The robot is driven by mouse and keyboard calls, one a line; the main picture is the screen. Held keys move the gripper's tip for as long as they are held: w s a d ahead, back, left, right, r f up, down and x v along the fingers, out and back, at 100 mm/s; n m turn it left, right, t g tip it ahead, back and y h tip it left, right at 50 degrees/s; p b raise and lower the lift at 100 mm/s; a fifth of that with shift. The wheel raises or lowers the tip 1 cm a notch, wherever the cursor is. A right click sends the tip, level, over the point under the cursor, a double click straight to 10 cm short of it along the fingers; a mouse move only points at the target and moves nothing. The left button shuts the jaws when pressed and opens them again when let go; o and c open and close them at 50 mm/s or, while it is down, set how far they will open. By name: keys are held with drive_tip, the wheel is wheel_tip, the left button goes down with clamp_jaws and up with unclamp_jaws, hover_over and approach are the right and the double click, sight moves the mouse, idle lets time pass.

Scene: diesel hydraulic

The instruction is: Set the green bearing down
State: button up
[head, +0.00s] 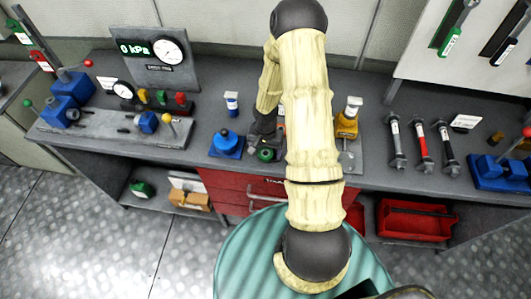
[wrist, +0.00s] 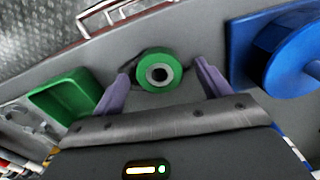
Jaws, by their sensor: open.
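The green bearing (wrist: 142,84), a ring with a dark centre hole, shows in the wrist view between my gripper's two purple fingers. There is a visible gap on each side of it, and it appears to rest on the grey bench top. My gripper (wrist: 163,84) is open around the bearing, not touching it as far as I can see. In the head view the green bearing (head: 266,155) is at the front of the bench, just below my gripper (head: 262,146), partly hidden by it.
A blue round part on a base (head: 227,145) stands close to the left in the head view. A green tray (wrist: 62,92) lies left in the wrist view. A yellow part (head: 347,122) stands right of my arm. A red drawer (head: 232,190) is below the bench edge.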

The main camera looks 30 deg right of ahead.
sight(265, 153)
drive_tip(key=shift+f, duration=0.15)
drive_tip(key=shift+c, duration=0.3)
drive_tip(key=c, duration=1.1)
drive_tip(key=shift+c, duration=0.2)
wheel_tip(265, 153, up, 10)
drive_tip(key=shift+b, duration=0.4)
